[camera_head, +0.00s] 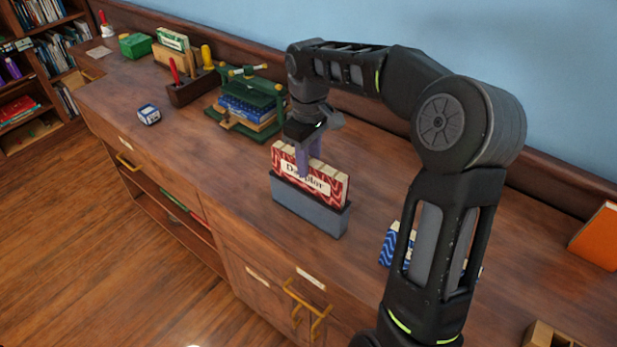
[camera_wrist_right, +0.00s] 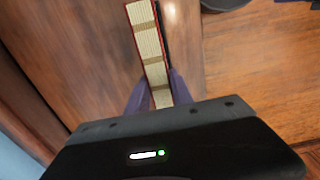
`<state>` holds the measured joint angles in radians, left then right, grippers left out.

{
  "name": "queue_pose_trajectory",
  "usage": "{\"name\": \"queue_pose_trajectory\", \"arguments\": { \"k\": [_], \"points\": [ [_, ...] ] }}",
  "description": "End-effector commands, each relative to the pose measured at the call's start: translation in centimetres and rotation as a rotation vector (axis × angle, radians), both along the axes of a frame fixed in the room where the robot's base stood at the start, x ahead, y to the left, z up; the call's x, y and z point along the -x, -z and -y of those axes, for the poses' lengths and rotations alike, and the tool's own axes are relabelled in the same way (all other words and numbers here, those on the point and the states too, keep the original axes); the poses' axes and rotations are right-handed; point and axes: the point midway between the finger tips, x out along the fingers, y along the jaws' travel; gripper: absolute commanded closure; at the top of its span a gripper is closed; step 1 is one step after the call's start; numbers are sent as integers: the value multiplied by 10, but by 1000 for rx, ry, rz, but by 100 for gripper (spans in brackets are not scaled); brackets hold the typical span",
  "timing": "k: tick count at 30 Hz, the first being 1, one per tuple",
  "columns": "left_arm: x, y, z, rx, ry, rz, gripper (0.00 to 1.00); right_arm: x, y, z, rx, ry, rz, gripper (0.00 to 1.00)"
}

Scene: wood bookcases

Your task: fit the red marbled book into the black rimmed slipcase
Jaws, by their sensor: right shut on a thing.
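The red marbled book (camera_head: 334,186), with a pale title label, stands upright with its lower part inside the slipcase (camera_head: 308,211), which is grey-blue with a dark rim. The book's upper part shows above the rim. My right gripper (camera_head: 309,162) comes down from above and is shut on the book's upper edge. In the right wrist view, the book's pale page edges and red cover (camera_wrist_right: 149,45) run between the purple fingers of my right gripper (camera_wrist_right: 153,92). A thin black strip shows along the book's right side there. The slipcase's inside is hidden. My left gripper is not in view.
A blue patterned book (camera_head: 389,245) is partly behind my right arm. A green press (camera_head: 247,108) with books, a wooden tool holder (camera_head: 190,88) and a small blue-white box (camera_head: 149,114) stand to the left. An orange book (camera_head: 597,238) is at far right.

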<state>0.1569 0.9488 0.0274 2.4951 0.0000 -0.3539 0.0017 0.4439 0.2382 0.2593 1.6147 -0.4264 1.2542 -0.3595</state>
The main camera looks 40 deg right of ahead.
Motion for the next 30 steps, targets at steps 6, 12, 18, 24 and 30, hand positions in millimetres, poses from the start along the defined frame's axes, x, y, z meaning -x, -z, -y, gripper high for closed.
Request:
{"name": "queue_pose_trajectory", "arguments": {
  "k": [6,12,18,24,30],
  "points": [
    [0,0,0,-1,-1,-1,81,-1,0,0,0,0,2,100],
    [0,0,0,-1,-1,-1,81,0,8,0,0,-1,-1,100],
    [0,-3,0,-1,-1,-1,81,0,36,0,-1,0,-1,100],
    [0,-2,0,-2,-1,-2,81,-1,45,0,0,-1,3,100],
    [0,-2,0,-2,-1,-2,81,0,46,0,0,-1,2,100]
  ]
}}
